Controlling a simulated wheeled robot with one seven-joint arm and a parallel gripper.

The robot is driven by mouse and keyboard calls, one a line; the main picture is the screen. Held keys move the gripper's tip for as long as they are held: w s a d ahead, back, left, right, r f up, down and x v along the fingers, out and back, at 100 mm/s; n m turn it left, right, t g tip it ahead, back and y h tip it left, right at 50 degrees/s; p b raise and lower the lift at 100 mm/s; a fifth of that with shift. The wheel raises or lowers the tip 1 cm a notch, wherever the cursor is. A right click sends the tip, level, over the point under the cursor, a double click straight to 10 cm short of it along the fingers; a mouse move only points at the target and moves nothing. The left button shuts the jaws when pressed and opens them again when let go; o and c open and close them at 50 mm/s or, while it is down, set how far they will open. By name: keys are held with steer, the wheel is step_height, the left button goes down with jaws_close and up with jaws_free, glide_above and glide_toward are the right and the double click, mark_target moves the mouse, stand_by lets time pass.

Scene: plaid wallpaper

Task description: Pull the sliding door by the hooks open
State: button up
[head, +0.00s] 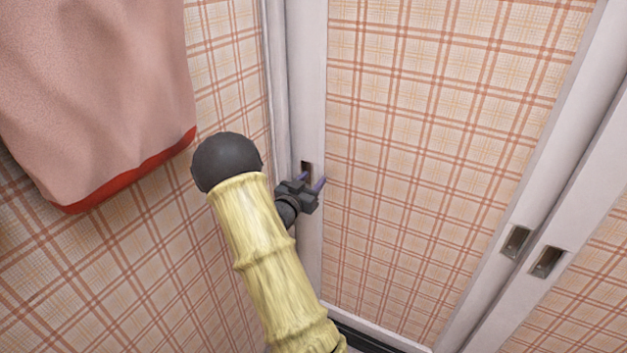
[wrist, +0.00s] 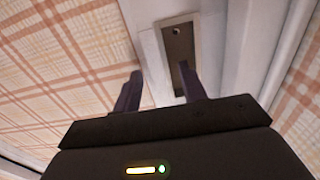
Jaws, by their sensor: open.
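The sliding door (head: 430,130) has a plaid panel in a white frame. A recessed pull (head: 306,167) sits in its left stile, partly hidden by my gripper (head: 315,184) in the head view. My gripper is open and empty, right at this pull. In the wrist view the pull (wrist: 179,52) is a dark upright slot with a metal rim, ahead of my gripper (wrist: 161,80). The right fingertip overlaps the slot's lower part; I cannot tell whether it is inside. No hooks are in view.
A pink cloth with a red hem (head: 105,90) hangs on the left wall. A second panel (head: 590,270) stands at the right, with a recessed pull (head: 547,262) beside another pull (head: 515,241) on the neighbouring stile. A dark floor track (head: 365,338) runs below.

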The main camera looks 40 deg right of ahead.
steer(key=shift+w+d, duration=0.1)
jaws_close()
stand_by(0.3)
